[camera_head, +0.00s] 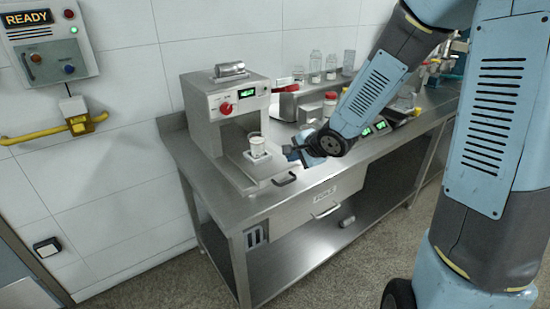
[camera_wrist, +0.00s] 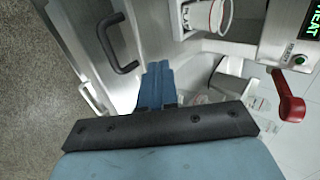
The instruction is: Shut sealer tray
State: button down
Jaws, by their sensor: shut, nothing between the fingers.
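The sealer (camera_head: 200,110) is a steel machine with a red knob and a green display, at the left end of the steel bench. Its tray (camera_head: 262,170) stands out at the front, with a white cup (camera_head: 257,145) on it. A black bar handle (camera_head: 285,180) is on the tray's front. My gripper (camera_head: 293,152) is shut and empty, just right of the tray and behind the handle. In the wrist view the blue fingers (camera_wrist: 158,70) lie close to the handle (camera_wrist: 118,45), with a visible gap. The cup (camera_wrist: 208,14) shows at the top.
A red lever (camera_wrist: 290,103) is at the right of the wrist view, below a HEAT display. Jars (camera_head: 315,65) and lit scales (camera_head: 374,129) stand farther along the bench. A drawer (camera_head: 310,200) is under the bench top. A READY panel (camera_head: 45,45) hangs on the wall.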

aim_at(268, 160)
jog(key=x, duration=0.9)
jog(key=shift+s, duration=0.1)
jog(key=shift+w+a, duration=0.7)
jog(key=shift+w, duration=0.3)
jog(key=shift+w+a, duration=0.45)
jog(key=shift+w, duration=0.3)
